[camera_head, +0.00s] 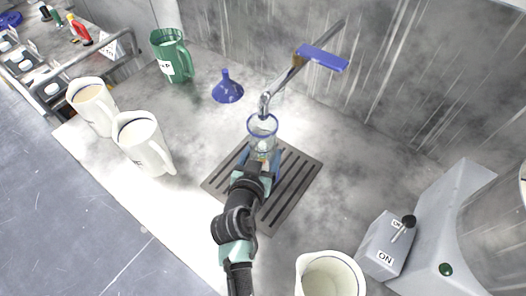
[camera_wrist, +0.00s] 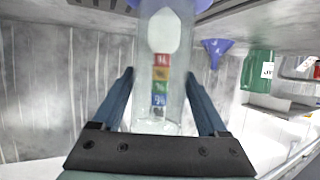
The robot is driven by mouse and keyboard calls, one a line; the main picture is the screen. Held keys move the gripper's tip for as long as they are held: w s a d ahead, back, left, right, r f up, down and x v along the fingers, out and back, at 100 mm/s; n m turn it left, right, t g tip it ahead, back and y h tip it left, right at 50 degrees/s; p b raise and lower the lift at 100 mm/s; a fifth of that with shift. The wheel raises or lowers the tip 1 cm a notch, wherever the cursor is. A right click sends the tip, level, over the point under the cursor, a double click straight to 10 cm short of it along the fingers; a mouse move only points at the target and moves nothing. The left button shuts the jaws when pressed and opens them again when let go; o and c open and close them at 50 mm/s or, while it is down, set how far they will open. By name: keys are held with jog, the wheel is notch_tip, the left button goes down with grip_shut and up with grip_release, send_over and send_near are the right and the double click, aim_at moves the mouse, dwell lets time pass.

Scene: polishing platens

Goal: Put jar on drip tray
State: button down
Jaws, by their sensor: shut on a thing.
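A clear glass jar (camera_head: 262,128) with a blue rim is in the head view, under the spout of a metal tap (camera_head: 266,100). My gripper (camera_head: 262,168) is shut on the jar from the near side. In the wrist view the jar (camera_wrist: 172,115) stands between the two blue fingers of my gripper (camera_wrist: 161,100), with a strip of coloured labels showing on it. The dark slotted drip tray (camera_head: 296,184) lies on the counter beneath the jar and gripper. Whether the jar's base touches the tray is hidden by my gripper.
A blue funnel (camera_head: 227,90) and a green jug (camera_head: 172,56) stand at the back left. Two cream jugs (camera_head: 143,146) (camera_head: 92,105) stand left, another (camera_head: 330,276) at the front. A switch box (camera_head: 384,246) is at the right. The tap's blue lever (camera_head: 323,57) sticks out above.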

jog(key=shift+w+d+f, duration=0.1)
jog(key=shift+w+f, duration=0.35)
jog(key=shift+f, duration=0.15)
jog(key=shift+s+f, duration=0.1)
jog(key=shift+f, duration=0.05)
jog(key=shift+f, duration=0.15)
grip_release()
jog(key=shift+s+r, duration=0.1)
jog(key=shift+r, duration=0.1)
